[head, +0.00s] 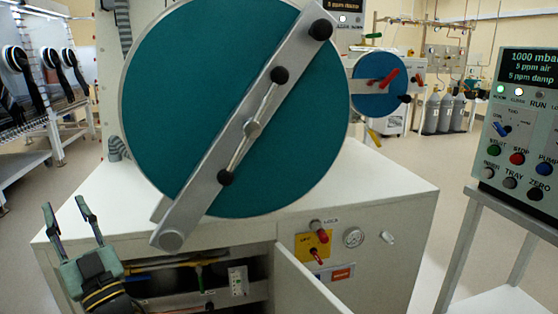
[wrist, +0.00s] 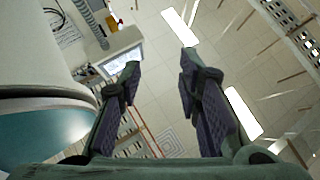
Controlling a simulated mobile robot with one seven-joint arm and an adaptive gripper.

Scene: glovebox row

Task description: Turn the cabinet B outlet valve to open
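A white cabinet (head: 385,200) with a large teal round door stands in front of me. Its lower compartment (head: 262,265) is open and holds pipes, a blue part (head: 150,278) and a green and yellow fitting (head: 198,275). On its front panel, a red handle (head: 317,256) sits on a yellow plate (head: 306,243), below a red knob (head: 318,227). The labels are too small to read, so I cannot tell which part is the cabinet B outlet valve. My gripper (head: 65,205) is open and empty, pointing up left of the compartment; it also shows open in the wrist view (wrist: 160,62).
A small hinged door (head: 305,285) stands swung out at the compartment's right side. A gauge (head: 353,237) is on the front panel. A control box (head: 520,130) on a grey stand is at the right. Clear floor (head: 420,260) lies between the cabinet and stand.

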